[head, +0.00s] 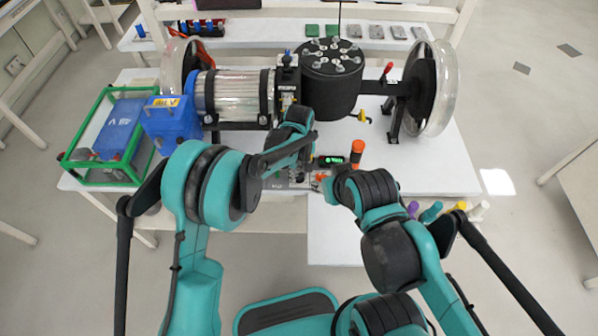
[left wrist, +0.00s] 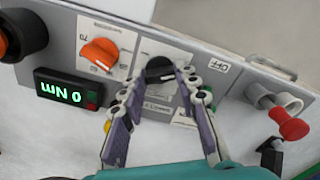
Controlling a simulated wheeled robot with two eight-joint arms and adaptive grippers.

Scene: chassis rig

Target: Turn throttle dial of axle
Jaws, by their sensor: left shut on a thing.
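A grey control panel shows in the left wrist view (left wrist: 225,75), upside down. A black dial (left wrist: 160,66) sits on a white plate in its middle; I take it for the throttle dial. My left gripper (left wrist: 161,82) reaches it from below in that view, one purple-padded finger on each side, shut on the dial. An orange knob (left wrist: 100,51) is to the left of it. A green-lit display (left wrist: 66,91) reads 0 Nm, inverted. In the head view my left arm's wrist hides most of the panel (head: 285,182) and the dial. My right gripper's fingers cannot be made out.
The axle rig, with a black drum (head: 332,85) and clear wheels (head: 436,90), stands behind the panel. A red plunger (left wrist: 288,123) sticks out of the panel's right side. A green-framed crate (head: 110,145) is at the left. My right wrist is close to my left one.

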